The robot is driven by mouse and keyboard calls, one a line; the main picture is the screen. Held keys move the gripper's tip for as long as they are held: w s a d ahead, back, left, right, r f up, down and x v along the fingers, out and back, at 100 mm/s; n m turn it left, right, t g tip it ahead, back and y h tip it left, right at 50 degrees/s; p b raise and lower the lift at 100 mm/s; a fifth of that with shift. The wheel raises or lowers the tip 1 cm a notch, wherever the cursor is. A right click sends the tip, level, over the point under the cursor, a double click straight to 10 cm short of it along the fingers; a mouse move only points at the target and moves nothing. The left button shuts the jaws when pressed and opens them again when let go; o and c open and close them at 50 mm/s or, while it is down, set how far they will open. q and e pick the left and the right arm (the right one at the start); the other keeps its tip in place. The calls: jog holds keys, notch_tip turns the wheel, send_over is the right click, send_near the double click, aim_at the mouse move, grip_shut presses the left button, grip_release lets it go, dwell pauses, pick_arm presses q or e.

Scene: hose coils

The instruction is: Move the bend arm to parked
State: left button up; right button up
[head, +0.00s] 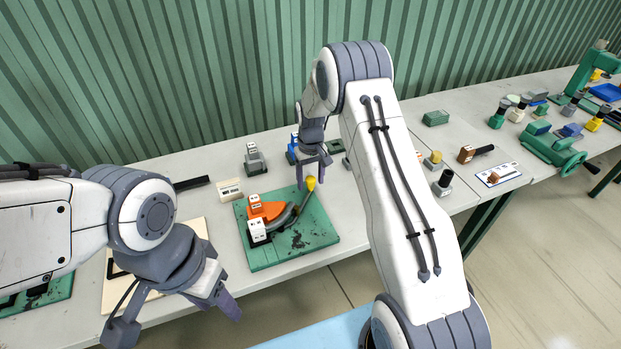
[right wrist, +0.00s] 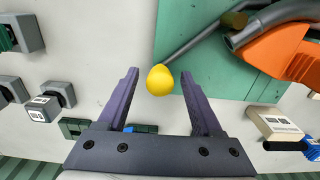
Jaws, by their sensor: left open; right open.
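The bend arm (right wrist: 196,43) is a thin grey bar with a yellow knob (head: 311,183) at its outer end. It lies on a green base plate (head: 262,258) beside an orange curved former (head: 266,211) and a grey bent tube. In the right wrist view the knob (right wrist: 159,80) sits between my right gripper's fingertips (right wrist: 159,74), with a gap on both sides. My right gripper (head: 314,169) is open above the plate's far right corner. My left gripper (head: 180,316) is open and empty at the table's front, left of the plate. Any parked mark is not clearly readable.
White labelled blocks (head: 230,189) and a grey block (head: 255,159) stand behind the plate. A tan board (head: 195,233) lies to its left. Blocks and a green vise (head: 553,148) stand on the right. A ribbed green wall (head: 200,70) closes the back.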

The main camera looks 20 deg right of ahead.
jog(key=shift+c, duration=0.4)
grip_shut()
dwell(0.9)
